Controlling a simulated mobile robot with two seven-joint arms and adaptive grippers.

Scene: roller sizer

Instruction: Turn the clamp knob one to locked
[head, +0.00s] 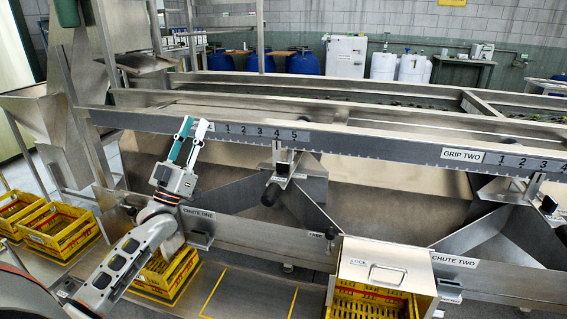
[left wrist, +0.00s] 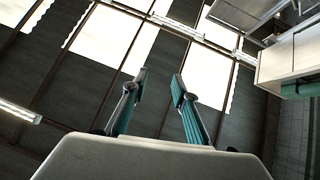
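Clamp knob one appears to be the black knob (head: 270,194) on the clamp bracket (head: 281,167) below the first number scale (head: 262,132). Its locked or unlocked setting cannot be told. My left gripper (head: 195,121) is up and to the left of this knob, in front of the left end of the rail. Its teal fingers point up and are apart, with nothing between them. The left wrist view also shows the fingers open and empty (left wrist: 159,76), pointing toward the ceiling. My right gripper is not in view.
A second clamp with a black knob (head: 548,204) sits at the right, below the GRIP TWO label (head: 463,156). Sloped metal chute plates (head: 311,214) lie below the first clamp. Yellow crates (head: 57,232) and a handled steel box (head: 385,263) stand lower down.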

